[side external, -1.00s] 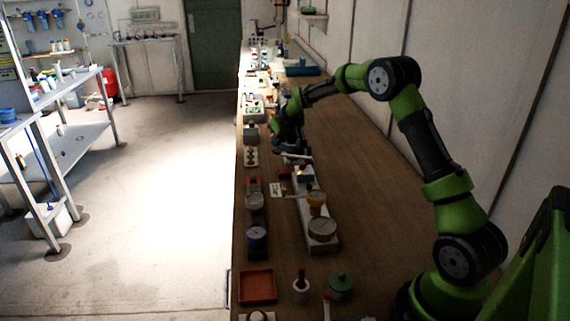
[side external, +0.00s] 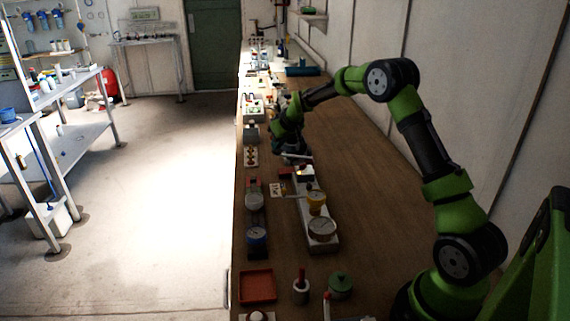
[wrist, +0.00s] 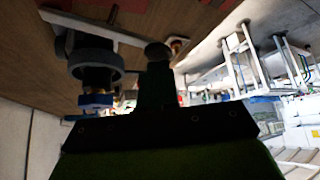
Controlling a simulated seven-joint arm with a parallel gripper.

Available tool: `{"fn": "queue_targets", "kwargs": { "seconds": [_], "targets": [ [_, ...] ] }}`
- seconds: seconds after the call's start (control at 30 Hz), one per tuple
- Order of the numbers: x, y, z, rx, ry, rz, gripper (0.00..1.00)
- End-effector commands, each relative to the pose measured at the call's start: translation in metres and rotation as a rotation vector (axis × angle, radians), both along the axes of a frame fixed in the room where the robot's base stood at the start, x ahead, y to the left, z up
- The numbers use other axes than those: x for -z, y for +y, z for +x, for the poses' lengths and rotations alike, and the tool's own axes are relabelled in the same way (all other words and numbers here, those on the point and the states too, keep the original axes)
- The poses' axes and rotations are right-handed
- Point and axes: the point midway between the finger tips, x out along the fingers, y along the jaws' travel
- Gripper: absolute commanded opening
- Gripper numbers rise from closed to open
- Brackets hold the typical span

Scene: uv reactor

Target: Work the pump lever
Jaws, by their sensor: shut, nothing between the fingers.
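My gripper (side external: 297,157) is shut and empty over the left part of the bench, just beyond a long pale pump base (side external: 325,245). In the wrist view its closed dark fingers (wrist: 156,75) stick up from the gripper body. The base carries a yellow-topped part (side external: 316,197) with a thin bar pointing left, and a round pale gauge (side external: 322,228). I cannot tell for certain which part is the pump lever. The wrist view shows a grey ring (wrist: 97,65) and a blue part (wrist: 96,101) left of the fingers, apart from them.
A red tray (side external: 257,286), a red-handled item (side external: 301,288) and a green-lidded jar (side external: 340,284) stand nearer. More apparatus lines the far bench. The bench (side external: 365,200) is clear to the right.

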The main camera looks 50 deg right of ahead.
Motion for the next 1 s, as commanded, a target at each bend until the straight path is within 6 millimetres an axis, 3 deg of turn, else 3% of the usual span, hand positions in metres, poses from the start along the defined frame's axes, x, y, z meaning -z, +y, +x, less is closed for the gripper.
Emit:
{"fn": "queue_targets", "kwargs": {
  "seconds": [0.6, 1.0],
  "targets": [
    [0.027, -0.001, -0.001, 0.002, 0.005, 0.002, 0.00],
    [0.015, 0.000, -0.001, 0.001, 0.004, 0.001, 0.00]
  ]
}}
